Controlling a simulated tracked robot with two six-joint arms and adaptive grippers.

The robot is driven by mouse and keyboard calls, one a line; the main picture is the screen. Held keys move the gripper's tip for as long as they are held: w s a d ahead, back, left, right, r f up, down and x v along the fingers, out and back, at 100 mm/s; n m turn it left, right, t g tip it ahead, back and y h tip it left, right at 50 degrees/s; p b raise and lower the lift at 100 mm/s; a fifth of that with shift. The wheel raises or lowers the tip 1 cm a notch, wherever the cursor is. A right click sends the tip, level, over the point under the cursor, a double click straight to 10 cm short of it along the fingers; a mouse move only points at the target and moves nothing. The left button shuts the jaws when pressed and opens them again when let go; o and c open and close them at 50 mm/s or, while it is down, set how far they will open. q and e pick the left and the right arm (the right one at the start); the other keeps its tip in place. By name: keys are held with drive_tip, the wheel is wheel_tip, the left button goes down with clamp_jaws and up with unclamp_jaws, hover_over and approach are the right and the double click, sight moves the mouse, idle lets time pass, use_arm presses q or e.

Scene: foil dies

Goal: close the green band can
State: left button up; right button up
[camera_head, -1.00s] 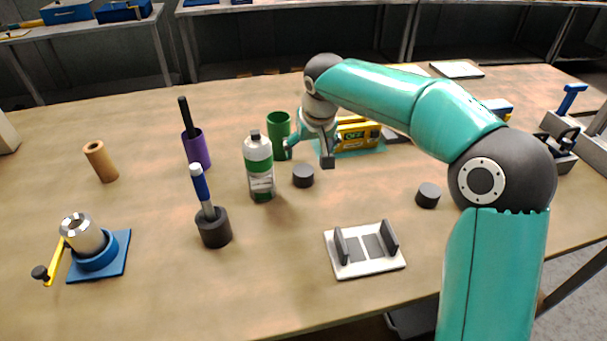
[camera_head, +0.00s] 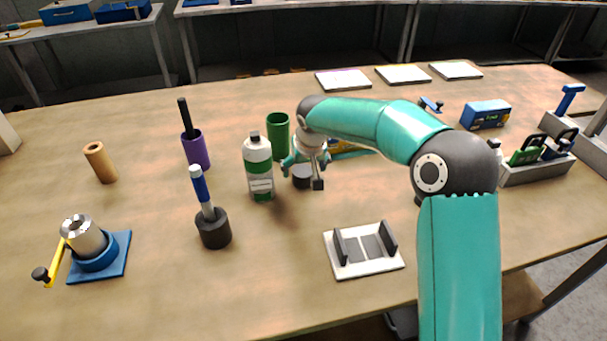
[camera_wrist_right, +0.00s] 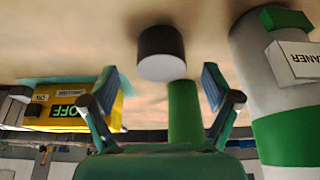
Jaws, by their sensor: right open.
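The green band can (camera_head: 258,170) stands upright left of the middle, white with green bands and a narrow dark neck on top. It also shows at the right of the wrist view (camera_wrist_right: 252,85), with part of a label. A dark round cap (camera_head: 301,182) lies on the table just right of the can, partly hidden by my right gripper (camera_head: 303,172). In the wrist view the cap (camera_wrist_right: 162,55) shows beyond and between the open fingers (camera_wrist_right: 158,85), with nothing held. Contact cannot be told. My left gripper is not in view.
A green cup (camera_head: 278,128) stands behind the can. A yellow box (camera_wrist_right: 70,110) stands near the fingers. A purple holder (camera_head: 196,152) and a black holder (camera_head: 214,230) with sticks stand left. A white cradle (camera_head: 362,262) lies in front. The table between cradle and cap is clear.

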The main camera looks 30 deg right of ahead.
sight(303, 171)
drive_tip(key=x, duration=0.3)
drive_tip(key=shift+w+f, duration=0.25)
drive_tip(key=c, duration=0.9)
